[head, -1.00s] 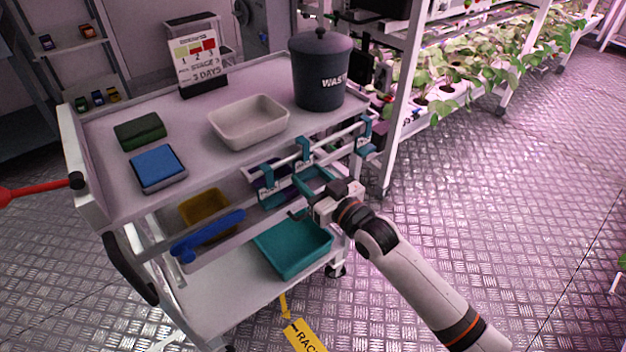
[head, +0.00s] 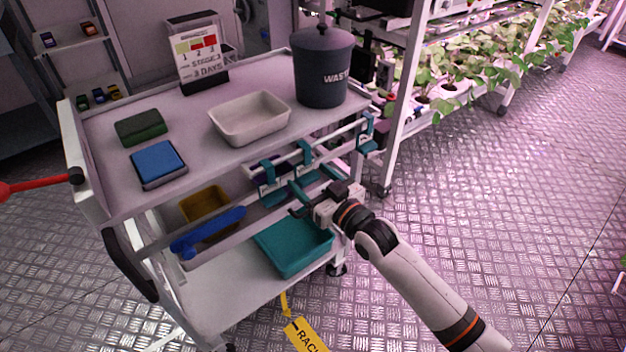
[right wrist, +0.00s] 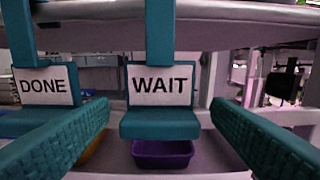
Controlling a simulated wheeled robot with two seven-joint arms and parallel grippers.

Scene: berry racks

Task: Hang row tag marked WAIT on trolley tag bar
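The WAIT tag (right wrist: 162,86) is a teal piece with a white label and a jutting lower lip. It is upright in the middle of the right wrist view, its strap running up out of frame. In the head view this tag (head: 304,152) hangs hooked on the white tag bar (head: 335,134) along the trolley's side. The DONE tag (right wrist: 44,86) hangs to its left. My right gripper (head: 311,180) is open, its teal fingers spread either side of the WAIT tag, with visible gaps and nothing held. My left gripper is out of view.
A third teal tag (head: 366,128) hangs at the bar's right end. The trolley top (head: 190,115) carries a white tray (head: 250,137), a WASTE bin (head: 322,75), blue and green blocks and a sign. A teal bin (head: 293,257) sits below. Open floor lies right.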

